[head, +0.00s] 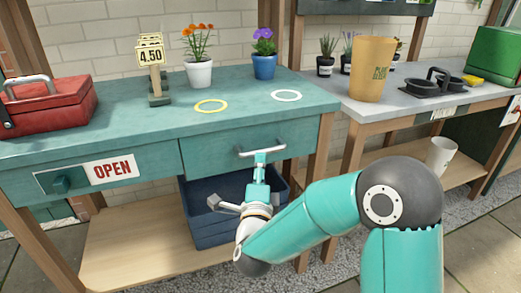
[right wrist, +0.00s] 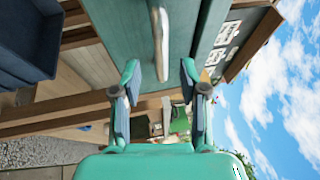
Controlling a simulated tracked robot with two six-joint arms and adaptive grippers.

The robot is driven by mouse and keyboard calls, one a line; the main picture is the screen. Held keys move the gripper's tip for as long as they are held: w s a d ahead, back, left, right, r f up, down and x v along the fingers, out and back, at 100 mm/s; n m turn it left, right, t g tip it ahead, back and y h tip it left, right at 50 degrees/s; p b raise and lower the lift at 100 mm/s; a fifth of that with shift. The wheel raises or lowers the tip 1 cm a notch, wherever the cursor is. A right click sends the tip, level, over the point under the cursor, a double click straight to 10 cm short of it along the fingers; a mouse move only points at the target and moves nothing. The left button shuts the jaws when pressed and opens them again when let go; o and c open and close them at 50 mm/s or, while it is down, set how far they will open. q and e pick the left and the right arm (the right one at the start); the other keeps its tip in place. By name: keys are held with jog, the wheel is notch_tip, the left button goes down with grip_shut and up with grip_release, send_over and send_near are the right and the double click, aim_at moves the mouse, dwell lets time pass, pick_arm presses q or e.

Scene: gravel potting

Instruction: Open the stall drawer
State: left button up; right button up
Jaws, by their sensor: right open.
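The stall drawer (head: 215,152) is a teal front under the right part of the teal counter. It looks shut, flush with the stall's front. Its pale metal bar handle (head: 262,151) is level and also shows in the right wrist view (right wrist: 160,38). My right gripper (head: 260,161) is at the handle in the head view. In the right wrist view its two fingers (right wrist: 160,72) stand apart, with the end of the handle bar between their tips in the picture. I cannot tell whether they touch it. My left gripper is not in view.
On the counter (head: 130,121) are a red toolbox (head: 50,105), a price sign (head: 153,65), two flower pots and two rings. A blue crate (head: 205,225) stands on the shelf below the drawer. A grey side table (head: 400,100) with a tan cup stands at right.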

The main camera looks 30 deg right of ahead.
jog(key=x, duration=0.6)
jog(key=shift+c, duration=0.3)
jog(key=shift+f, duration=0.1)
grip_shut()
